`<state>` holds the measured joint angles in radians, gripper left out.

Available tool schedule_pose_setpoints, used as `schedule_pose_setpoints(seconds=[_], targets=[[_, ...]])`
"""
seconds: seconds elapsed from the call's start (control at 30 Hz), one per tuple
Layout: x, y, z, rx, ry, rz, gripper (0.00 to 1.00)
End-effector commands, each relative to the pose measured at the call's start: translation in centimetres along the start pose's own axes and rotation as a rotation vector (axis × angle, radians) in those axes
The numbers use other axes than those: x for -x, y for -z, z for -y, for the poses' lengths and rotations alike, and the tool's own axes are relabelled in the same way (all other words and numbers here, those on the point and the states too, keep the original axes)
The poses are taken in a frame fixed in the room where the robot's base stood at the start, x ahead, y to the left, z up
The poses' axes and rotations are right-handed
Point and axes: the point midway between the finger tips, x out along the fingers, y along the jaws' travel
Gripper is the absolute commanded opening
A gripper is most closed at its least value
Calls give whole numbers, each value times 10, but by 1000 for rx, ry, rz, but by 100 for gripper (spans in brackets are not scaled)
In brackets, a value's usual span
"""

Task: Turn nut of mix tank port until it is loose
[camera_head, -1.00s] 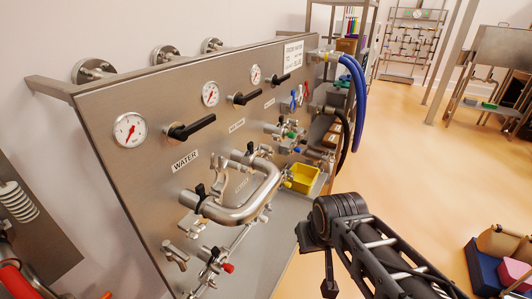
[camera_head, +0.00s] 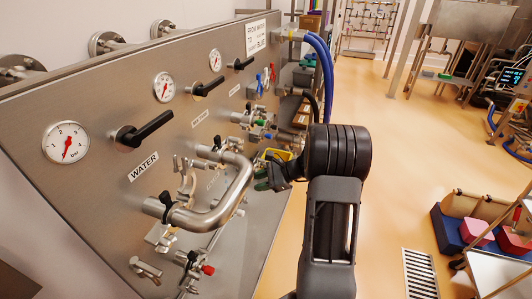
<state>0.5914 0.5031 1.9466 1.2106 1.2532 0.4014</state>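A steel panel (camera_head: 100,105) carries several ports. A bent steel pipe (camera_head: 225,205) joins the port under the WATER label (camera_head: 143,167) to another port farther along. A dark clamp nut (camera_head: 166,199) shows at the near pipe end and another dark nut (camera_head: 217,142) at the far end. I cannot read which port is the mix tank port. My gripper (camera_head: 268,180) is beside the panel, just right of the pipe's far end, pointing left. My dark wrist hides part of the panel behind it. The finger opening is too small and dark to tell.
Gauges (camera_head: 66,142) and black valve handles (camera_head: 147,129) stick out from the panel. Blue hoses (camera_head: 325,75) hang at its far end, and a yellow bin (camera_head: 275,155) is partly hidden by my arm. Open floor (camera_head: 400,180) lies to the right.

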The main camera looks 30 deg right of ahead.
Motion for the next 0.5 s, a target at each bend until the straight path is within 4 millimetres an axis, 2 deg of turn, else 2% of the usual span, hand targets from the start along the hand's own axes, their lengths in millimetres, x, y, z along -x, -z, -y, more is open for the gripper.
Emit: schedule_pose_setpoints(seconds=[0.03, 0.1, 0.2, 0.37, 0.5], targets=[[4, 1, 19, -83, 76, 64, 36], [10, -3, 43, -186, 168, 158, 36], [20, -6, 69, -288, 265, 269, 36], [32, -10, 92, -373, 349, 381, 36], [29, -13, 102, -397, 371, 415, 36]])
